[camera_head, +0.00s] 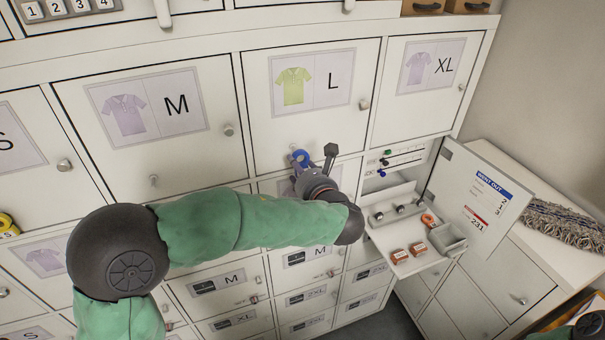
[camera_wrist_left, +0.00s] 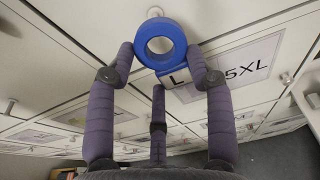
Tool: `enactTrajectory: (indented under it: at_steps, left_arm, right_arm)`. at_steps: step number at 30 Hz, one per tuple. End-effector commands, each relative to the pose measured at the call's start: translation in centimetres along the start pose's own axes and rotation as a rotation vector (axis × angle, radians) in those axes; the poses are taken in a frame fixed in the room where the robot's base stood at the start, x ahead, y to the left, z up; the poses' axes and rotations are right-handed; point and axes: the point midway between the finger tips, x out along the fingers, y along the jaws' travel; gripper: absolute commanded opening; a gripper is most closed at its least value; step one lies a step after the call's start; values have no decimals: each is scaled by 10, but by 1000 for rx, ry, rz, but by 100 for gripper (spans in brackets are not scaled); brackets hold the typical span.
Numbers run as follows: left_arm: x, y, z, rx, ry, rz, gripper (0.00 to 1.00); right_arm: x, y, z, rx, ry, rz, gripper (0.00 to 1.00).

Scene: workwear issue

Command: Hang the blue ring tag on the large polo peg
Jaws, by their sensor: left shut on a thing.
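The blue ring tag (camera_head: 300,157) is at the lower middle of the large polo door (camera_head: 315,85), which carries a green polo picture and an "L". My left gripper (camera_head: 302,172) is shut on the tag. In the left wrist view the ring (camera_wrist_left: 160,43) is upright between the fingertips, its "L" plate (camera_wrist_left: 176,78) below it. A pale peg (camera_wrist_left: 153,12) shows just beyond the ring's top edge. The ring's hole shows pale door, with no peg visible through it. The ring appears apart from the peg, but the gap's depth is unclear. My right gripper is not in view.
The medium polo door (camera_head: 120,125) on the left has a bare peg (camera_head: 154,180) and a knob (camera_head: 228,130). The large door's knob (camera_head: 364,104) is at its right edge. An open compartment with a shelf (camera_head: 400,262) of small items and an open door (camera_head: 480,200) stands to the right.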

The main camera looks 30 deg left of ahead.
Motion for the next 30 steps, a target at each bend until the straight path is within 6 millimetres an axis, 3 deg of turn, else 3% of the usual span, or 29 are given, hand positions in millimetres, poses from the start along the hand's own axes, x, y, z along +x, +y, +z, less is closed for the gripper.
enactTrajectory:
  at_steps: [18,30]
  left_arm:
    - [32,1,2,0,1,2,36]
    - [40,0,2,-1,0,0,36]
  right_arm:
    - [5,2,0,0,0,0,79]
    - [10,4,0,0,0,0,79]
